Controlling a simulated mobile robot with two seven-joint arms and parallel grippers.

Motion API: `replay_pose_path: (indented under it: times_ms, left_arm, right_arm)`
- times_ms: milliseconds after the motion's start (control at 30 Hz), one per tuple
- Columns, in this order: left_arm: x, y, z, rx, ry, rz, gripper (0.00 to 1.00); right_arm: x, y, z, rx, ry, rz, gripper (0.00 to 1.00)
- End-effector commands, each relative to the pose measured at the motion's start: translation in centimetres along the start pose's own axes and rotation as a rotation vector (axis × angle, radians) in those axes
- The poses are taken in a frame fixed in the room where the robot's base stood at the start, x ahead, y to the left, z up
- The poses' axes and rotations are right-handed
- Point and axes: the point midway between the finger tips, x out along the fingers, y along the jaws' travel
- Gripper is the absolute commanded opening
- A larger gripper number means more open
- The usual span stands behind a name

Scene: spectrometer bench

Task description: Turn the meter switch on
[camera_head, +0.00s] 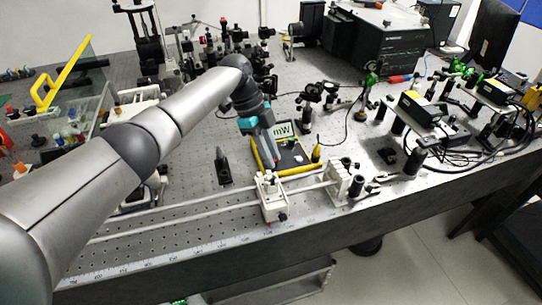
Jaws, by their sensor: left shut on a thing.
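The meter (292,154) is a dark box with a yellow edge, lying on the perforated bench. Its pale display (284,130) stands at its back and reads "mW". My left arm reaches in from the left, and my left gripper (267,158) points down at the left part of the meter. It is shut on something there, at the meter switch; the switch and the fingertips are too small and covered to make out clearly. My right gripper is not in view.
A white rail mount (270,197) stands on rails just in front of the meter. Optics crowd the back and right. The front bench edge is close.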

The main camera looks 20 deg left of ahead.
Motion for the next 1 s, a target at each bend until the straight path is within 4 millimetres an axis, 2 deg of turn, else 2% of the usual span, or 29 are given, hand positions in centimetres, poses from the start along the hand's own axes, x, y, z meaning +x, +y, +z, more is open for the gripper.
replay_pose_path:
  times_ms: [367,400,633,667,1000]
  left_arm:
    - [-0.01,0.02,0.00,0.005,-0.002,0.003,0.00]
    - [-0.01,0.02,0.00,0.005,-0.002,0.003,0.25]
    - [0.00,0.02,0.01,0.004,-0.001,0.002,0.51]
    - [0.01,0.02,0.01,0.004,-0.001,0.002,0.53]
    - [-0.58,-0.03,0.02,0.003,-0.001,0.000,0.53]
  right_arm:
    - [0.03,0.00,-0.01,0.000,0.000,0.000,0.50]
    - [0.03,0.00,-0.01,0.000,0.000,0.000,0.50]
    - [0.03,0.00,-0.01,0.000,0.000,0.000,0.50]
    - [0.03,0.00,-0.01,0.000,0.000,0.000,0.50]
    - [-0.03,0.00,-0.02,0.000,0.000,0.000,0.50]
